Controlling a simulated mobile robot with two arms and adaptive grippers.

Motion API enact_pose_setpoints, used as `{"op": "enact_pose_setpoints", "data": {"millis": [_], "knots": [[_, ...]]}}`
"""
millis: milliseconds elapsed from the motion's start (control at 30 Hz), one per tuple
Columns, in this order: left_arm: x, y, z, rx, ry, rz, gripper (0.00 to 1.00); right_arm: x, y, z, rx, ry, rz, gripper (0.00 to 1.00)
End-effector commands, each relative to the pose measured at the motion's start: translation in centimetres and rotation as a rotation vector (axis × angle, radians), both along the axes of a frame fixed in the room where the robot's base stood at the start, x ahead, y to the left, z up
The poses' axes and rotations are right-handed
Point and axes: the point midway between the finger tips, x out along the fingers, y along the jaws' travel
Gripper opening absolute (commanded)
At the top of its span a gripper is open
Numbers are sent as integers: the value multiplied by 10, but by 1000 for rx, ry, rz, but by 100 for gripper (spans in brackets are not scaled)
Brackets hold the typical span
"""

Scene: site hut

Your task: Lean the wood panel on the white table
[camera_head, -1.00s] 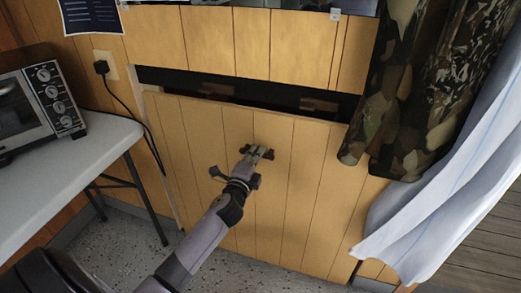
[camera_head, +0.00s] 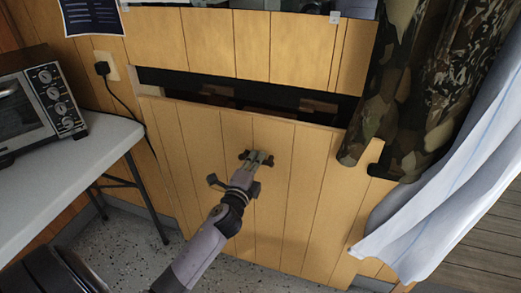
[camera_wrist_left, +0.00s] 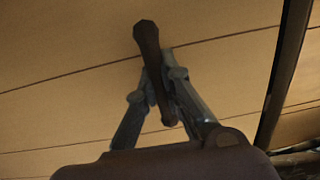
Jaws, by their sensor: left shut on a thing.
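The wood panel (camera_head: 290,190) is a large sheet of vertical yellowish planks, tilted slightly out from the wall, with a dark gap above its top edge. My left gripper (camera_head: 254,158) is shut on the dark handle in the panel's upper middle. In the left wrist view the two fingers (camera_wrist_left: 163,100) close around the dark bar-shaped handle (camera_wrist_left: 148,42) with the planks behind. The white table (camera_head: 60,165) stands at the left with its top and dark folding legs showing. My right gripper is not in view.
A toaster oven (camera_head: 40,98) sits on the white table. A black cord (camera_head: 125,105) hangs from a wall outlet. Camouflage clothing (camera_head: 405,90) and a white cloth (camera_head: 440,200) hang at the right. Speckled floor (camera_head: 120,240) is open between the table and the panel.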

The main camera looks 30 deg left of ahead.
Motion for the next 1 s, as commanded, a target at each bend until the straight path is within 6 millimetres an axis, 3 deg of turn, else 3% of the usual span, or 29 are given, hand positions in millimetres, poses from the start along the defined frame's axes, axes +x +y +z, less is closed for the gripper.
{"op": "enact_pose_setpoints", "data": {"millis": [333, 633, 1000], "knots": [[-6, -5, 8, 2, -11, -3, 0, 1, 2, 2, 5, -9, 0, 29], [-20, -13, 12, 2, -13, -3, 0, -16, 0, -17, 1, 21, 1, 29], [-29, -18, 13, 2, -14, -3, 0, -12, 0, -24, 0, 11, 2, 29]]}}
